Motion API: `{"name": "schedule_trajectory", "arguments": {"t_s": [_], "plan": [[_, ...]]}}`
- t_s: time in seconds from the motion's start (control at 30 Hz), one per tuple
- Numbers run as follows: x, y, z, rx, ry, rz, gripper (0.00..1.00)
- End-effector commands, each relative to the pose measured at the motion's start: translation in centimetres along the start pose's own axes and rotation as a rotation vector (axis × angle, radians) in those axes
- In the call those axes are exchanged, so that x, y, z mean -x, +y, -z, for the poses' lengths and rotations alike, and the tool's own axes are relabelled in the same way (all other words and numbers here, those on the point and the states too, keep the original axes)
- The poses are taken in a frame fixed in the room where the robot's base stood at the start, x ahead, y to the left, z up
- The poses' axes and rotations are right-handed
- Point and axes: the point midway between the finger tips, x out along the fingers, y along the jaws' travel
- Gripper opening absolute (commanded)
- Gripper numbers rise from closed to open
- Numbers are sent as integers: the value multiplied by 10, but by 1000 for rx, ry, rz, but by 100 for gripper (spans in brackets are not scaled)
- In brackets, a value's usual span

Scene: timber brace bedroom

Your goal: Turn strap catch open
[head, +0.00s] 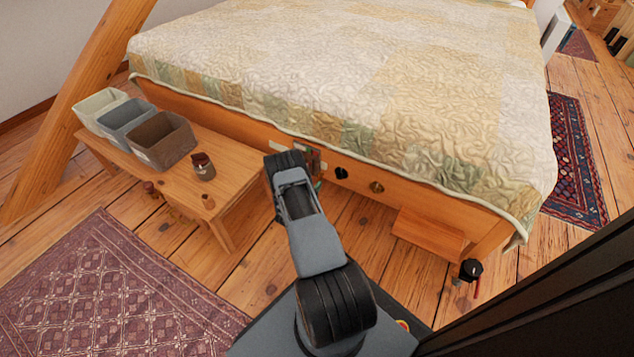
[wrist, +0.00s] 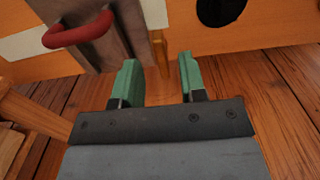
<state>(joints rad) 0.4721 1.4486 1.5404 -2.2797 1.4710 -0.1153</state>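My gripper (wrist: 159,78) is open, its two green fingers apart with nothing between them. In the wrist view a grey-brown plate (wrist: 100,48) with a red curved handle (wrist: 78,31) is on the bed's side rail, just beyond and left of the fingers; no contact is clear. I cannot tell for sure which fitting is the strap catch. A black round fitting (wrist: 222,8) is on the rail to the right, and also shows in the head view (head: 341,172). In the head view my wrist hides most of the plate and fingers.
A brass knob (head: 377,187) is further right on the rail. A low wooden bench (head: 225,178) with several bins and a brown jar (head: 203,167) stands left of my arm. A wooden step (head: 430,235) and a black knob (head: 470,270) are at right.

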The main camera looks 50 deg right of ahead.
Motion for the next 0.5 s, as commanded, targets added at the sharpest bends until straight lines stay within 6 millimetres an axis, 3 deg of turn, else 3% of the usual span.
{"name": "schedule_trajectory", "arguments": {"t_s": [0.2,0.5], "plan": [[-24,0,1,-1,-1,1,38],[-32,0,-1,0,0,0,38]]}}
